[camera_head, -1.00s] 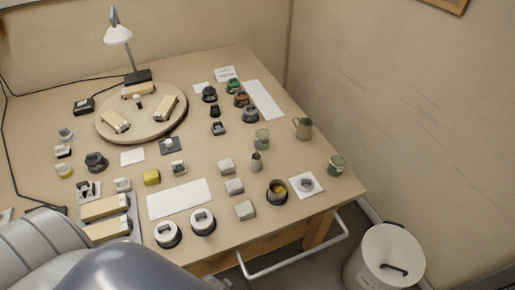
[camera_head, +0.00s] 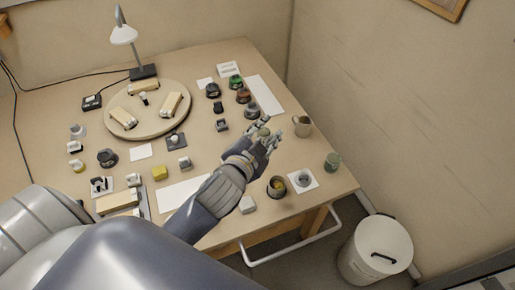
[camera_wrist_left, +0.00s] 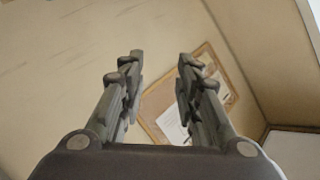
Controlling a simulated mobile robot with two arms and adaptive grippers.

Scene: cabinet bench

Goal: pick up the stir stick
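I cannot make out a stir stick in either view. My left gripper (camera_head: 272,124) is over the right part of the bench in the head view, fingers pointing toward the back right. In the left wrist view its two fingers (camera_wrist_left: 158,60) are spread apart with nothing between them. A greenish glass jar (camera_head: 264,132) shows partly between the fingers in the head view; I cannot tell whether they touch. A dark cup with yellow inside (camera_head: 277,187) stands nearer the front edge. My right gripper is not in view.
A round board (camera_head: 157,125) and a lamp (camera_head: 123,35) stand at the back left. A white bin (camera_head: 376,245) is on the floor.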

